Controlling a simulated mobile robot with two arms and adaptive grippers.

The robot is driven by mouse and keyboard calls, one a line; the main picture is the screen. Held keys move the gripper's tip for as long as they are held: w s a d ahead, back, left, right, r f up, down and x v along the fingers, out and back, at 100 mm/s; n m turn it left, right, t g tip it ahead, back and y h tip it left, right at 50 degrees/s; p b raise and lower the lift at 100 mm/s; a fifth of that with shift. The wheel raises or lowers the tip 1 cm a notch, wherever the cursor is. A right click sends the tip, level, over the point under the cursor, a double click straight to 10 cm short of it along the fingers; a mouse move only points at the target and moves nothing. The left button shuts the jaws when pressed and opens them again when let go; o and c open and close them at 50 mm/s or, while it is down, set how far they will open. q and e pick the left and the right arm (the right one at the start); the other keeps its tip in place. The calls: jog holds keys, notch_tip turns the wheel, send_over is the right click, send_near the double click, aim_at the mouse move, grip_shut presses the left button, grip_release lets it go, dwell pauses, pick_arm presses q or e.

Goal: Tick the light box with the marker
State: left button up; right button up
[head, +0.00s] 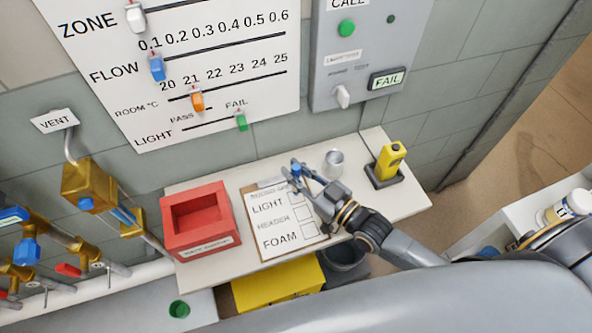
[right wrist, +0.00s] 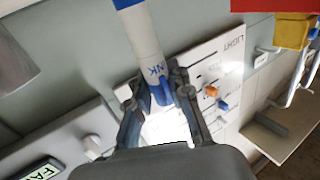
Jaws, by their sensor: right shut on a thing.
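The clipboard (head: 246,207) lies on the white shelf. Its sheet has rows marked LIGHT, HEADER and FOAM, each with a box at the right. The light box (head: 299,198) is partly covered by my right gripper; I cannot tell whether it bears a mark. My right gripper (head: 298,172) is over the upper part of the clipboard, shut on the marker. In the right wrist view the marker (right wrist: 144,45) is white with blue parts and lettering, held between the fingers (right wrist: 158,98). I cannot tell whether its tip touches the paper. My left gripper is out of view.
A red tray (head: 223,239) stands left of the clipboard. A metal cup (head: 333,162) and a yellow device (head: 391,158) on a dark stand are to the right. The wall panel (head: 230,75) rises behind. Brass valves (head: 90,187) are at the left.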

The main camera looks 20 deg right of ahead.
jog(key=shift+f+b, duration=0.45)
jog(key=shift+f, duration=0.15)
dwell(0.7)
jog(key=shift+s+d, duration=0.15)
jog(key=shift+d, duration=0.05)
jog(key=shift+s+d, duration=0.2)
jog(key=shift+s, duration=0.05)
jog(key=shift+w+a, duration=0.1)
dwell(0.3)
jog(key=shift+w+a+f, duration=0.15)
jog(key=shift+w+a, duration=0.55)
jog(key=shift+a, duration=0.05)
jog(key=shift+d, duration=0.15)
jog(key=shift+s+d+p, duration=0.35)
jog(key=shift+s+d, duration=0.1)
jog(key=shift+s+a, duration=0.15)
jog(key=shift+a, duration=0.05)
jog(key=shift+s+a, duration=0.1)
jog(key=shift+a, duration=0.2)
